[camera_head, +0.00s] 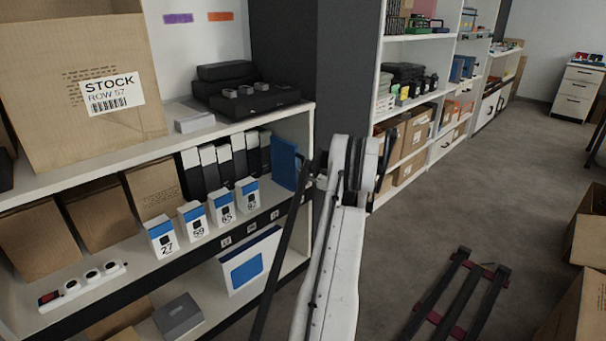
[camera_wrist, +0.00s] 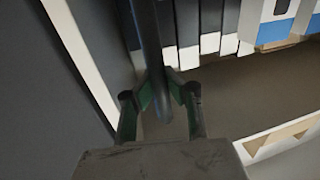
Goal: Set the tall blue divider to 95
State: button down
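The tall blue divider (camera_head: 286,163) stands upright on the middle shelf, right of a row of dark and white binders (camera_head: 225,163). My gripper (camera_wrist: 163,78) is at the divider's front edge. In the wrist view the divider (camera_wrist: 150,35) shows edge-on as a dark blue-grey strip running between the two fingers, which close in on both its sides and appear to touch it. In the head view the fingers are mostly hidden by my arm. Small number tags (camera_head: 252,228) sit on the shelf's dark front edge; their numbers are too small to read surely.
Blue-and-white boxes marked 27 (camera_head: 162,238), 59 (camera_head: 193,222) and others stand before the binders. A dark upright panel (camera_wrist: 60,70) lies left of my gripper in the wrist view. A power strip (camera_head: 82,284) lies at the shelf's left.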

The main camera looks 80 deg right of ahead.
jog(key=c, duration=1.9)
grip_release()
jog(key=shift+s+d, duration=0.25)
jog(key=shift+s, duration=0.15)
jog(key=shift+o, duration=1.1)
jog(key=shift+w, duration=0.1)
jog(key=v, duration=1.2)
jog(key=shift+a, duration=0.15)
